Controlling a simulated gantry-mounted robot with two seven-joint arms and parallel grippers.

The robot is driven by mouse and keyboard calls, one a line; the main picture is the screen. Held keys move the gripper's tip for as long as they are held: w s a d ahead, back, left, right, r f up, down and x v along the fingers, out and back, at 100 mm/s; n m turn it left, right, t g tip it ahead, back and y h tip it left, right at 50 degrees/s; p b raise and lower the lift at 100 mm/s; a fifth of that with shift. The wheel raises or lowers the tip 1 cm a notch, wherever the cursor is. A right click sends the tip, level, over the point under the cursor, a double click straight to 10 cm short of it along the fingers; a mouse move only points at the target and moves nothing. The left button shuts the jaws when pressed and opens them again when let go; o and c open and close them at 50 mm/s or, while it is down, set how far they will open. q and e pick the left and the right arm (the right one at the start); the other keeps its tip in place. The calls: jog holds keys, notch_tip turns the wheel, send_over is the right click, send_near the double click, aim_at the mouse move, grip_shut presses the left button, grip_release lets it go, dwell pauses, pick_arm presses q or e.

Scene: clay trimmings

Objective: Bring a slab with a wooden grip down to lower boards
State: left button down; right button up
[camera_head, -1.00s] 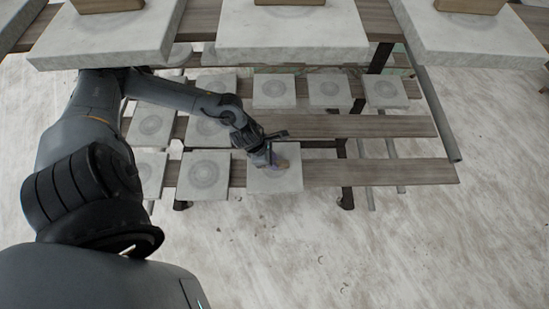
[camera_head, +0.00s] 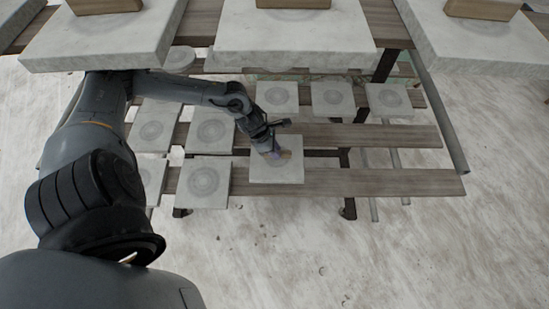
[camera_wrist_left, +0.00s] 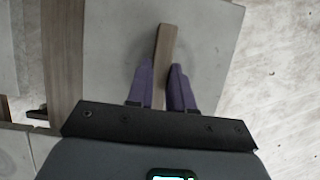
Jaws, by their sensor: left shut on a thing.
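A square grey slab (camera_head: 260,174) with a wooden grip (camera_head: 286,154) is at the lower boards (camera_head: 380,182), to the right of another slab. My left gripper (camera_head: 277,154) is shut on the wooden grip. In the left wrist view, its purple fingers (camera_wrist_left: 163,88) lie either side of the grip (camera_wrist_left: 166,45), over the slab (camera_wrist_left: 112,45). The held slab overlaps the front board and the gap behind it; I cannot tell whether it touches the boards. The right gripper is not in view.
Thick slabs with wooden grips stand on the upper boards, including a middle one (camera_head: 290,35) overhanging the scene. Several slabs without grips sit on the lower boards, one (camera_head: 203,190) left of the held slab. The front board is bare to the right.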

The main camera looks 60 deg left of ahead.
aim_at(279, 135)
pick_arm(q)
jog(key=w+a+b, duration=0.1)
jog(key=a, duration=0.1)
jog(key=w+a+b, duration=0.1)
jog(key=w+a, duration=0.1)
jog(key=a, duration=0.1)
jog(key=w+a+f+b, duration=0.1)
jog(key=a+b, duration=0.1)
jog(key=shift+w+a, duration=0.3)
jog(key=shift+w, duration=0.05)
jog(key=w+a+b, duration=0.1)
jog(key=w+a+f+b, duration=0.1)
jog(key=a+b, duration=0.1)
jog(key=w+a+f+b, duration=0.1)
jog(key=a+b, duration=0.1)
jog(key=shift+a+f, duration=0.1)
jog(key=shift+a, duration=0.1)
jog(key=shift+s+d+f+b, duration=0.1)
jog(key=shift+f+b, duration=0.45)
jog(key=shift+b, duration=0.1)
jog(key=shift+f+b, duration=0.35)
jog(key=shift+f, duration=0.1)
jog(key=shift+f+b, duration=0.5)
dwell(0.3)
jog(key=c, duration=1.1)
grip_release()
jog(key=shift+o, duration=0.9)
